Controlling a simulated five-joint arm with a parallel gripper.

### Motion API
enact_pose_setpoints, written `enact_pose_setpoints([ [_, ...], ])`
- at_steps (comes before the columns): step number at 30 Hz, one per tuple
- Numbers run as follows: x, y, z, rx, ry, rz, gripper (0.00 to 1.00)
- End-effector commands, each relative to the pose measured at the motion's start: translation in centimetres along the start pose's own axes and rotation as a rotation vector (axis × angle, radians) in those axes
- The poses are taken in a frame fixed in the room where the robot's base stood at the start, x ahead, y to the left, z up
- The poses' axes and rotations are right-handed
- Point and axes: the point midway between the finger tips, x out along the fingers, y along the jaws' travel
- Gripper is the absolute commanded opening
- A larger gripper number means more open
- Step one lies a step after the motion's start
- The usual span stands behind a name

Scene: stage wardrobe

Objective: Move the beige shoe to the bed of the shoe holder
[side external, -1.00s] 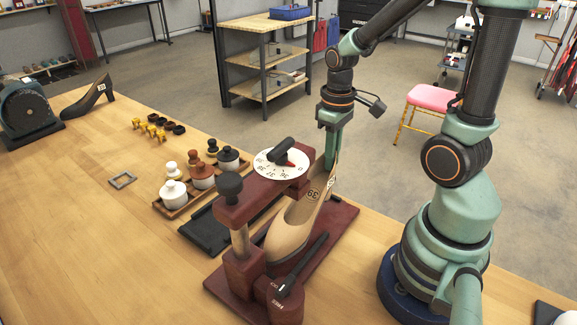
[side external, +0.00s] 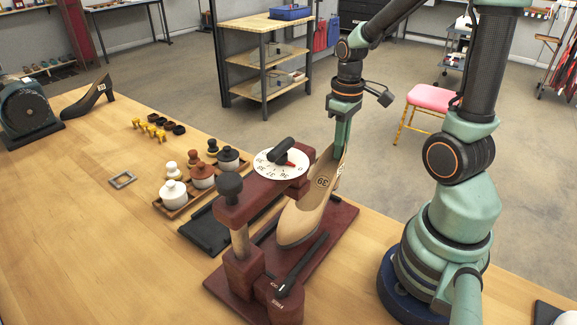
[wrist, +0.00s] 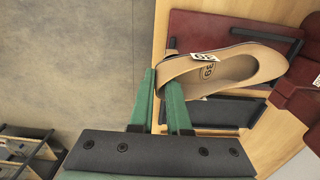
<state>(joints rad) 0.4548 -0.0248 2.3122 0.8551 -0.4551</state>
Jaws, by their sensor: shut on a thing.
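My gripper (side external: 341,148) is shut on the shoe's heel end, reaching down from above. In the wrist view the green fingers (wrist: 166,85) are at the heel of the shoe (wrist: 225,72), with a white tag near them. Whether the shoe's sole touches the bed is hard to tell.
A black lever (side external: 302,262) lies along the holder's front. Polish jars (side external: 202,172) stand on a wooden tray to the left, with a black mat (side external: 206,232) beside the holder. A black heeled shoe (side external: 90,98) is far left.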

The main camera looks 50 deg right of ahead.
Motion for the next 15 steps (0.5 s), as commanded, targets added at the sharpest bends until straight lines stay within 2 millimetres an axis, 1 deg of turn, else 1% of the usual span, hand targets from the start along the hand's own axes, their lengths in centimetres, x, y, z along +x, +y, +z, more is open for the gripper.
enact_pose_setpoints([
  [15, -0.4, 3.3, -0.1, 0.002, 0.001, 0.001, 0.0],
])
